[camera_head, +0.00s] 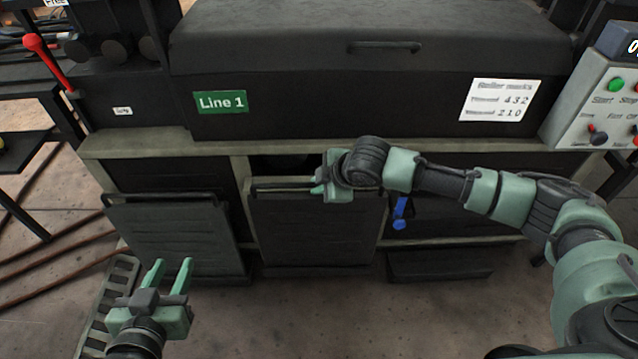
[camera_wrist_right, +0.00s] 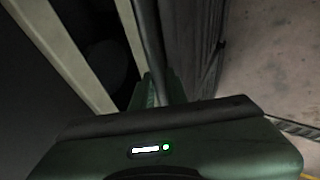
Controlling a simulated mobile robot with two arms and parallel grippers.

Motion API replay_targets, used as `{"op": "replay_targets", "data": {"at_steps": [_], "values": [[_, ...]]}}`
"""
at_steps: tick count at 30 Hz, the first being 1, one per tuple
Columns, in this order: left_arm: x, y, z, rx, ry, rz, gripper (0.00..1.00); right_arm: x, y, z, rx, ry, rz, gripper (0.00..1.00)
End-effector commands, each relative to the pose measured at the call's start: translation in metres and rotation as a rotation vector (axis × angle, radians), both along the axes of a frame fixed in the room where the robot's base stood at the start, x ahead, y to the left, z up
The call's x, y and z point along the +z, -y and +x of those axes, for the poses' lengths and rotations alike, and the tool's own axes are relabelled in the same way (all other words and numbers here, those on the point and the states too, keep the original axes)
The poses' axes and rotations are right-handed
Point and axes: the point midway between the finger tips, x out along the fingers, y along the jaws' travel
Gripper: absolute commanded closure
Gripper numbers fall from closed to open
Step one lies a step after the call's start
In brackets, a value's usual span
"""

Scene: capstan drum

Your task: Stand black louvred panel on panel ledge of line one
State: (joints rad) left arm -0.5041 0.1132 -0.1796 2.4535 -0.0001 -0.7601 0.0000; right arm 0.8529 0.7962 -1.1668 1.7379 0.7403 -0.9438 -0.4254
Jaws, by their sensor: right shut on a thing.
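The black louvred panel (camera_head: 312,235) stands nearly upright in front of the middle bay of the Line 1 machine, with a bar along its top edge. My right gripper (camera_head: 318,186) is shut on that bar, at the panel's upper right. In the right wrist view, the bar (camera_wrist_right: 148,35) runs into my right gripper (camera_wrist_right: 158,90), with the dark panel face (camera_wrist_right: 190,45) beside it. I cannot tell whether the panel's lower edge rests on a ledge. My left gripper (camera_head: 168,268) is open and empty, low in front of the left bay.
A second dark panel (camera_head: 175,240) with a top bar leans before the left bay. A blue-handled thing (camera_head: 401,213) hangs in the right bay, above a dark low box (camera_head: 440,265). A control box (camera_head: 600,105) stands at the right. A slotted metal strip (camera_head: 105,300) lies on the floor.

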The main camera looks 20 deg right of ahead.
Motion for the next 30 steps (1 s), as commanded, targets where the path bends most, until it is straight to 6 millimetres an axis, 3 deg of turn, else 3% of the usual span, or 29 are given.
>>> {"op": "replay_targets", "data": {"at_steps": [19,20,22,30], "values": [[0.004,0.001,0.002,-0.001,0.022,-0.006,0.64,-0.003,-0.001,0.003,0.001,0.011,0.005,1.0],[0.004,0.001,0.002,-0.001,0.023,-0.006,0.64,-0.003,-0.001,0.003,0.001,0.011,0.005,0.83],[0.005,0.001,0.002,-0.001,0.023,-0.006,0.64,-0.003,-0.001,0.002,0.001,0.01,0.004,0.64],[0.004,0.001,0.002,-0.002,0.023,-0.006,0.64,-0.006,0.0,0.001,0.001,0.004,0.001,0.6]]}}
